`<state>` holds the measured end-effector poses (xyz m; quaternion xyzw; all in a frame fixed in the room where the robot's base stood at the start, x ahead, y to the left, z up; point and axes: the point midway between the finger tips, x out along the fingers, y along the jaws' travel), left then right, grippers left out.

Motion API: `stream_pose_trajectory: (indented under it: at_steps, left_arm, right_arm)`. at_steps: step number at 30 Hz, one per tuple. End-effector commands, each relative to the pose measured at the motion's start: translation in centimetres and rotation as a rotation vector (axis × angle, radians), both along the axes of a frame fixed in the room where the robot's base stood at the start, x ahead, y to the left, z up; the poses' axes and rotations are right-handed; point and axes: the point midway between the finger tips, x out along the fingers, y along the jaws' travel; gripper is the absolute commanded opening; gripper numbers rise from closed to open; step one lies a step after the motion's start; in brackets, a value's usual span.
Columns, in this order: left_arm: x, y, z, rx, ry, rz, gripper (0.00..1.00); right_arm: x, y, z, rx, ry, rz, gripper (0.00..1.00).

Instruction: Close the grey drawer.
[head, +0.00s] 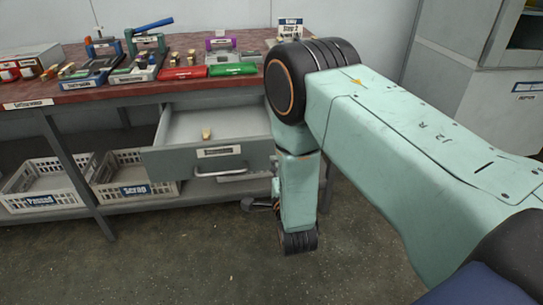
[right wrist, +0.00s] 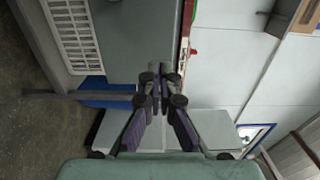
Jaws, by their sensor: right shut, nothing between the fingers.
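The grey drawer (head: 175,163) stands pulled out under the red-topped bench in the head view, with its inside showing. Its front carries a white label and a metal handle (head: 222,178). A small wooden piece (head: 206,133) lies inside the drawer. My right gripper (head: 258,205) is partly hidden by my right arm. It is low, to the right of and below the handle in the picture. In the right wrist view, the fingers (right wrist: 160,76) are shut and empty, with a grey surface beyond them. I cannot tell whether they touch it. My left gripper is not in view.
The bench top (head: 145,88) holds several tools, a red case and a green case (head: 233,69). A "Passed" crate (head: 45,180) and a "Scrap" crate (head: 125,165) sit on the lower shelf. The floor in front is clear. A cabinet (head: 480,60) stands at the right.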

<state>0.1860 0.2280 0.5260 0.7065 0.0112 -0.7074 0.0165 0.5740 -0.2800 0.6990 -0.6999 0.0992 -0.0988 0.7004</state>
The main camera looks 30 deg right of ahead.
Motion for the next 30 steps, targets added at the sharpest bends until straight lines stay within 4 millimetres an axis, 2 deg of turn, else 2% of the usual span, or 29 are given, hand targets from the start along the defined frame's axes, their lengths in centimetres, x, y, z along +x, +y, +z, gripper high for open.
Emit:
stream_pose_trajectory:
  at_steps: [6, 12, 30]
  left_arm:
    - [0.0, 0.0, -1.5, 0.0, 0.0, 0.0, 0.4]
    - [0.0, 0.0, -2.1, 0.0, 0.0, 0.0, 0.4]
    - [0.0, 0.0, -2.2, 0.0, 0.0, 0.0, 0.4]
  right_arm:
    - [3.5, -1.0, -0.2, -0.001, -0.003, -0.001, 0.0]
    - [5.3, -1.5, -0.1, 0.0, -0.001, 0.001, 0.0]
    - [5.8, -1.7, 0.0, -0.001, 0.0, 0.001, 0.0]
